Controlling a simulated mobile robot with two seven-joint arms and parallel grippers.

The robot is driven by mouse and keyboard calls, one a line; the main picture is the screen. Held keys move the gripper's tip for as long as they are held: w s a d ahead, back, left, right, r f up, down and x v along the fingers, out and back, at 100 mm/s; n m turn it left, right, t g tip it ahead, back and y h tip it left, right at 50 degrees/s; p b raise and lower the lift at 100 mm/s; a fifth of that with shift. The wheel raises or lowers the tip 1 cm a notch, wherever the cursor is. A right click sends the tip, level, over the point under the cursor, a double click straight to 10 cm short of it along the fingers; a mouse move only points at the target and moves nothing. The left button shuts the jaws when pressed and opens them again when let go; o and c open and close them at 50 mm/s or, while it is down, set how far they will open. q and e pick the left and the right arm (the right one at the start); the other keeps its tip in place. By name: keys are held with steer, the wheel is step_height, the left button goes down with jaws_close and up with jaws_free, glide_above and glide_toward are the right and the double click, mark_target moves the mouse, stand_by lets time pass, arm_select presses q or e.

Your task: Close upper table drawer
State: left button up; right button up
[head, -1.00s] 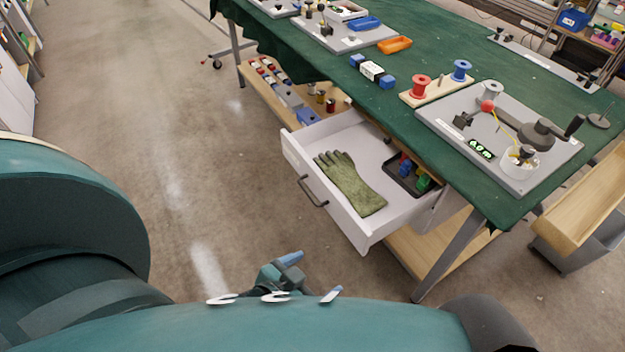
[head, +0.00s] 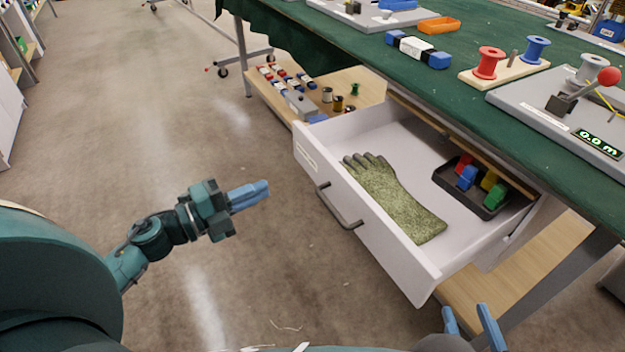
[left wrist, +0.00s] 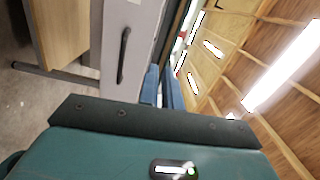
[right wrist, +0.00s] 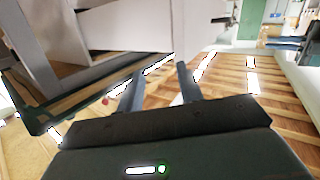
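The white upper drawer (head: 395,250) hangs pulled out under the green-topped table. Its dark handle (head: 340,208) is on the front panel. A green glove (head: 395,200) and a black tray (head: 470,190) with coloured pieces lie inside.
The green table (head: 450,90) holds a white-and-blue block (head: 418,50), spools (head: 487,62) and a grey plate fixture (head: 560,115). A lower wooden shelf (head: 355,85) carries small items. The floor left of the drawer is clear.

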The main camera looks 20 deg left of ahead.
arm_select(q)
steer(key=shift+w+a+f+m+g+h+b, duration=0.3)
steer(key=shift+w+f+m+g, duration=0.1)
steer(key=shift+f+m, duration=0.3)
jaws_close()
glide_toward(330, 163)
steer(key=x, duration=0.6)
steer(key=shift+w+d+b, duration=0.15)
steer(key=shift+w+b, duration=0.1)
steer(key=shift+b, duration=0.05)
steer(key=shift+w+d, duration=0.1)
arm_select(e)
steer(key=shift+w+a+f+n+t+y, duration=0.15)
steer(key=shift+w+a+n+t+y, duration=0.2)
steer(key=shift+a+t+y, duration=0.1)
